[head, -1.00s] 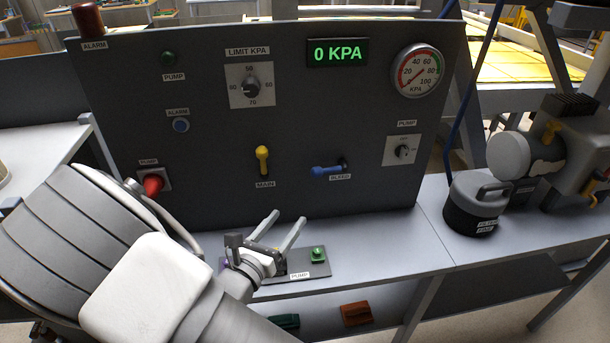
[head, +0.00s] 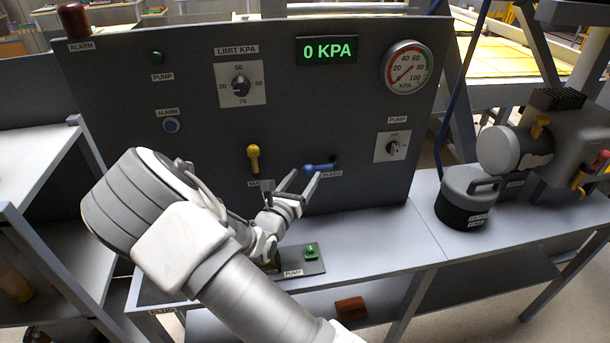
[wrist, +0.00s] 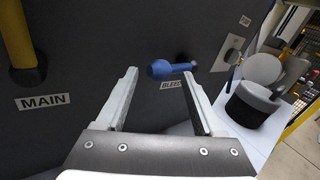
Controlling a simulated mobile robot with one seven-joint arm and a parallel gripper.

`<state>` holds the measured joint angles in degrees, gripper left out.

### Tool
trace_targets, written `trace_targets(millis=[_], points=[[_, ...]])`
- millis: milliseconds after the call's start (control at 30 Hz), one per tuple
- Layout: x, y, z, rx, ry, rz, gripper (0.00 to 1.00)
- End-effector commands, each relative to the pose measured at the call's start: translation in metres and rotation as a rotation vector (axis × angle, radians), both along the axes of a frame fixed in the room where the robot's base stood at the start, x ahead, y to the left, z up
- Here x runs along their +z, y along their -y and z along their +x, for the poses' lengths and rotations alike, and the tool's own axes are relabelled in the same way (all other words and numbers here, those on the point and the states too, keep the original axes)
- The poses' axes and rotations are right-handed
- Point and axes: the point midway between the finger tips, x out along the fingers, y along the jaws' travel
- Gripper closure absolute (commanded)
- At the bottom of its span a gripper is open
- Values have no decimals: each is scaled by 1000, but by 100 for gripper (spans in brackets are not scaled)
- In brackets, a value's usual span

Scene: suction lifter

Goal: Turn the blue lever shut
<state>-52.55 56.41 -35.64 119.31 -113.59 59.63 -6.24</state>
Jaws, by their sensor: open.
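The blue lever (head: 318,168) sticks out of the dark panel above the BLEED label, lying roughly level with its knob to the left. In the wrist view the blue lever (wrist: 170,69) is ahead of my gripper (wrist: 164,88), its knob showing between the two fingers and its pivot near the right fingertip. My gripper (head: 300,184) is open and empty, just in front of and slightly below the lever. I cannot tell whether a finger touches it. Part of the BLEED label is hidden by the right finger.
The yellow MAIN lever (head: 253,158) hangs down just left of my gripper. A green pump button (head: 311,250) sits on the bench below. The display (head: 326,50) reads 0 KPA. A filter canister (head: 467,197) stands on the bench to the right.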

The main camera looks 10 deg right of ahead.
Motion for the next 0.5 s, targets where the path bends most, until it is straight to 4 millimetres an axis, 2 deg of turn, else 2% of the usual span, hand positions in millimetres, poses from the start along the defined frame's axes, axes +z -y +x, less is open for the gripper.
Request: trace_targets(millis=[167, 433, 467, 500], points=[[0, 7, 10, 0, -1, 1, 31], [0, 8, 12, 0, -1, 1, 31], [0, 8, 12, 0, -1, 1, 32], [0, 8, 12, 0, -1, 1, 40]])
